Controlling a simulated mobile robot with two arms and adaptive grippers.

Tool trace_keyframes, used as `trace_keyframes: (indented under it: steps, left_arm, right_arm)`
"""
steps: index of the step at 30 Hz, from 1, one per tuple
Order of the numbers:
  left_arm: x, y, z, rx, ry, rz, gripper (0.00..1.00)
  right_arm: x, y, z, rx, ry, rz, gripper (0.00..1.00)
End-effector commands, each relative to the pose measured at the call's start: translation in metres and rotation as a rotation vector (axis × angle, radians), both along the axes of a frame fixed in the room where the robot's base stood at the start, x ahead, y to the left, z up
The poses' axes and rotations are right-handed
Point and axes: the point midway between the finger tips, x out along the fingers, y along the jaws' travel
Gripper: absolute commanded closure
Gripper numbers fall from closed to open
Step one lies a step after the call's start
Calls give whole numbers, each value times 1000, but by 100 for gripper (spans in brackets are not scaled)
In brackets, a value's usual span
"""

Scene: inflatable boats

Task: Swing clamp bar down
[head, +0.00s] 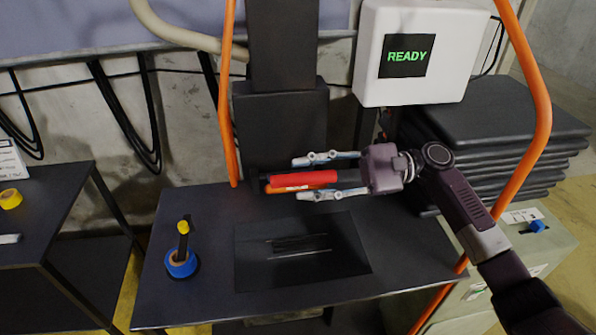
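The clamp bar shows as a dark bar with a red grip (303,179), lying nearly level in front of the black press column (280,125). My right gripper (312,176) reaches in from the right, its two silver fingers spread apart. One finger is above the red grip in the picture and the other along its lower edge. A gap shows between the upper finger and the grip. I cannot tell whether the lower finger touches it. Below is a dark plate (350,265) with a slot on the black table (200,225). My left gripper is not in view.
A white box (425,50) reads READY. Orange tubes (540,100) rise on both sides of the column. A blue tape roll (182,264) with a yellow-topped tool stands at the table's left. Black folded mats (500,115) are stacked at right.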

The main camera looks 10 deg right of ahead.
Motion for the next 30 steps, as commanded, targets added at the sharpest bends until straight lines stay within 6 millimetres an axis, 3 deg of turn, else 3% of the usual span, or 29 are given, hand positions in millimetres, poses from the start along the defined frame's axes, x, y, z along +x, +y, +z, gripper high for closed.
trace_keyframes:
  steps: [6, 15, 25, 30]
  left_arm:
    - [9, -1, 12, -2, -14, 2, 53]
    - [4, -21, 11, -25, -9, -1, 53]
    - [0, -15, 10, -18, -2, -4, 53]
    - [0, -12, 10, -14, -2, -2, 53]
  right_arm:
    - [0, 22, 2, 0, -1, 1, 64]
    - [0, 25, 0, -1, -2, -1, 64]
    - [0, 25, 0, -1, -2, -1, 99]
    - [0, 25, 0, -1, -2, -1, 100]
